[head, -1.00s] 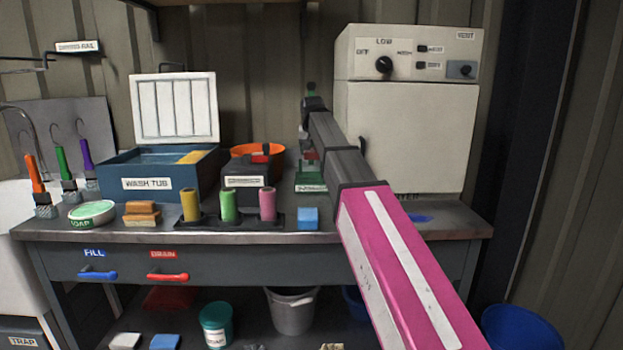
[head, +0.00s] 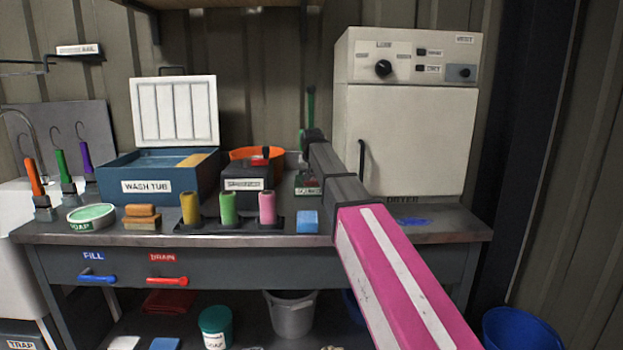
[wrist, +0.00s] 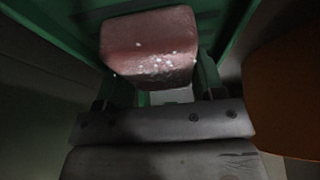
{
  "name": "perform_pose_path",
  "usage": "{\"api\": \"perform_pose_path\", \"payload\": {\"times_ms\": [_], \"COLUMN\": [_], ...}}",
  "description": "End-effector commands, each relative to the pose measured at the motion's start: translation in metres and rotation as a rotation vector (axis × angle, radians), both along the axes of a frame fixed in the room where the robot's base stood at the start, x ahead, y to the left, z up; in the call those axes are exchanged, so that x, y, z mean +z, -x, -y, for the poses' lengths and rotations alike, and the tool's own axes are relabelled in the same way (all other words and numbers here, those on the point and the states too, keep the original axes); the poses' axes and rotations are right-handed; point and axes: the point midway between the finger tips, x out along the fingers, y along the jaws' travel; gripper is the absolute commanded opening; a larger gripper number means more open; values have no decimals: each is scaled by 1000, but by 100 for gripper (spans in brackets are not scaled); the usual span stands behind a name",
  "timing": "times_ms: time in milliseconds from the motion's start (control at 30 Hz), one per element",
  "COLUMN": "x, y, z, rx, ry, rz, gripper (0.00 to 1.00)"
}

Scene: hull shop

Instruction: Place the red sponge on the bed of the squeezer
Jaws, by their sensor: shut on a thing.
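The red sponge (wrist: 150,48) shows in the wrist view, a pinkish-red block with pale specks. My gripper (wrist: 154,82) is shut on it, one finger on each side. The green squeezer (wrist: 70,22) surrounds the sponge in this view; whether the sponge touches its bed cannot be told. In the head view the squeezer (head: 307,190) stands at the back of the bench, partly behind my arm, with a green lever (head: 310,103) rising above. My fingers and the sponge are hidden there.
An orange bowl (head: 245,154) and a dark labelled box (head: 236,186) stand left of the squeezer. A white dryer cabinet (head: 410,140) is close on the right. Colored rolls (head: 228,207) and a blue sponge (head: 307,222) line the front.

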Motion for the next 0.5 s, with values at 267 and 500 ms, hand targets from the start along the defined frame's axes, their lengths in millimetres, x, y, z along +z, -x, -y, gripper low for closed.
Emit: {"api": "perform_pose_path", "payload": {"times_ms": [267,500], "x": [-3,-2], "y": [0,0], "z": [0,0], "rx": [0,0], "ry": [0,0], "rz": [0,-1], "gripper": [88,88]}}
